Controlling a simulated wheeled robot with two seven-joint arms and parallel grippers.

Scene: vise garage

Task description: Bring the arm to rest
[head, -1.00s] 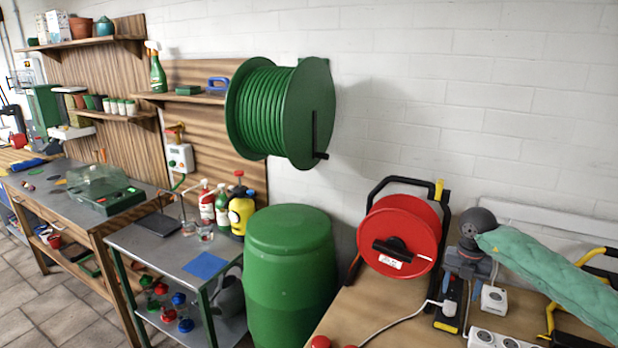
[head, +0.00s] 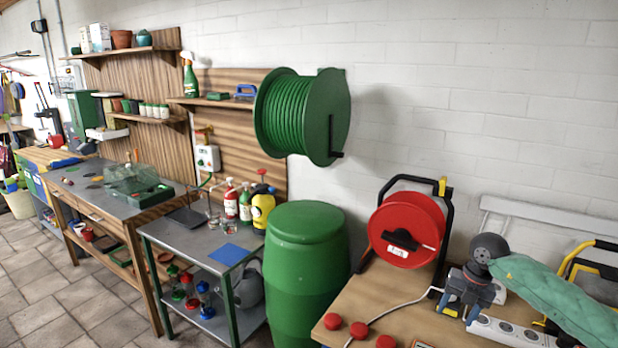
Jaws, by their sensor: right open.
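My right arm comes in from the right in a green padded sleeve. My right gripper (head: 459,313) is at its end, pointing down over the wooden bench (head: 345,322) at the lower right. Its two blue-tipped fingers are apart, and I see nothing held between them. It is in front of and to the right of the red cable reel (head: 407,229), apart from it in the picture. The gripper hides part of the bench and the end of a white cable (head: 395,309). My left gripper is not in view.
A white power strip (head: 510,332) lies right beside the gripper. Several red knobs (head: 359,330) are at the bench's front. A yellow-and-black frame (head: 575,262) stands behind my arm. A green barrel (head: 305,265) and a grey metal table (head: 195,240) stand left; tiled floor is open further left.

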